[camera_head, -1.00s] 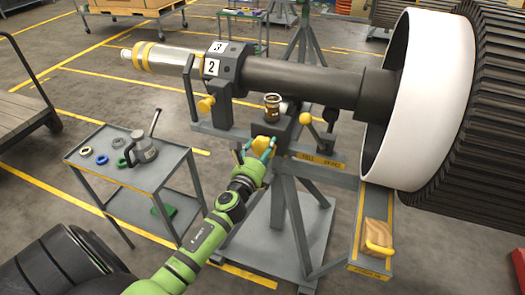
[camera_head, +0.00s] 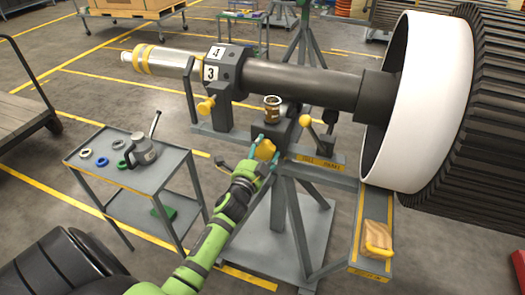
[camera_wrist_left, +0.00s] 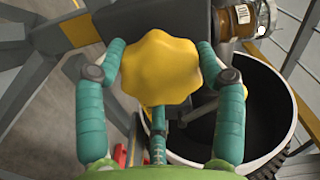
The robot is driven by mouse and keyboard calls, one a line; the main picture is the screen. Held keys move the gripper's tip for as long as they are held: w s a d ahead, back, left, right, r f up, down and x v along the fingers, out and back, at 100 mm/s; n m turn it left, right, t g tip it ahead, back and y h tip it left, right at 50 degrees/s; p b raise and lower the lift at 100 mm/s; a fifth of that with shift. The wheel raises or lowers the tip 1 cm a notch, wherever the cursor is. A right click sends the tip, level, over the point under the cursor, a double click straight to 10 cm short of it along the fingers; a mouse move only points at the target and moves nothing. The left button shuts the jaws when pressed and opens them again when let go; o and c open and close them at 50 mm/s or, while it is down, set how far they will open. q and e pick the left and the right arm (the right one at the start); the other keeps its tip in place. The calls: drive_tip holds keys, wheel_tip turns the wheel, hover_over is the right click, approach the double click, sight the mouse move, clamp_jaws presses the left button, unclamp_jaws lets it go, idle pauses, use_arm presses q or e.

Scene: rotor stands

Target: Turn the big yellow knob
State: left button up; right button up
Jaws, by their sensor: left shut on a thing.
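The big yellow knob (camera_head: 265,150) is on the front of the rotor stand, below a small brown jar. In the left wrist view the lobed knob (camera_wrist_left: 160,68) fills the space between the teal fingers. My left gripper (camera_head: 266,147) is shut on the knob, with one finger on each side of it. The fingers also show in the left wrist view (camera_wrist_left: 162,65). The indexing collar (camera_head: 228,68) on the shaft above shows the numbers 4 and 3. My right gripper is not in view.
A smaller yellow knob (camera_head: 206,105) and a yellow ball-ended lever (camera_head: 305,120) flank the stand. The brown jar (camera_head: 272,108) stands just above the big knob. A grey cart (camera_head: 180,165) with rings and a can stands to the left. The large white-rimmed rotor (camera_head: 415,100) is at right.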

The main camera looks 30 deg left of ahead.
use_arm(q)
drive_tip(key=shift+a+r+n+p, duration=0.1)
drive_tip(key=shift+r+n+p, duration=0.05)
drive_tip(key=shift+n, duration=0.7)
drive_tip(key=shift+a+r+n+p, duration=0.1)
drive_tip(key=shift+r+n+p, duration=0.05)
drive_tip(key=shift+n, duration=0.7)
drive_tip(key=o, duration=0.9)
drive_tip(key=shift+o, duration=1.2)
drive_tip(key=shift+f, duration=0.25)
drive_tip(key=shift+d, duration=0.1)
drive_tip(key=shift+s+d+f, duration=0.1)
drive_tip(key=shift+s, duration=0.25)
drive_tip(key=v, duration=1.1)
drive_tip(key=shift+s, duration=0.15)
